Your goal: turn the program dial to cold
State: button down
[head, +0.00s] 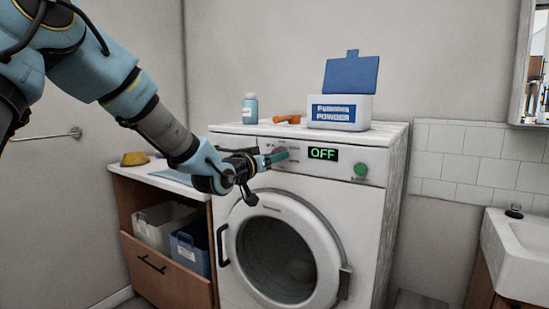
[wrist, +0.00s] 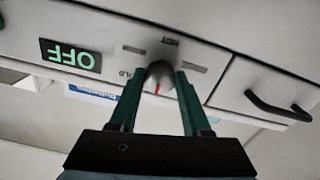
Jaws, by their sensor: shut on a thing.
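The program dial (wrist: 159,76) is a light knob with a red pointer mark on the washing machine's (head: 375,235) front panel. Small labels surround it; a few words show in the wrist view but are hard to read. My gripper (wrist: 160,72) is shut on the dial, with one green finger on each side of it. In the head view my gripper (head: 276,157) reaches the panel from the left and hides the dial. The display (head: 323,154) reads OFF in green; it also shows upside down in the wrist view (wrist: 70,57).
A green button (head: 360,169) sits right of the display. A drawer with a black handle (wrist: 279,108) is beside the dial. A powder box (head: 340,112), a blue bottle (head: 250,109) and an orange scoop (head: 288,119) stand on top. The round door (head: 330,263) is below.

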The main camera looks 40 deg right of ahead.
jog(key=shift+b, duration=0.4)
jog(key=m+b, duration=1.1)
jog(key=b, duration=0.3)
jog(key=shift+w+m+b, duration=0.15)
jog(key=shift+m+b, duration=0.2)
jog(key=shift+m, duration=0.05)
jog(key=shift+c, duration=1.8)
grip_release()
jog(key=shift+a+r, duration=0.1)
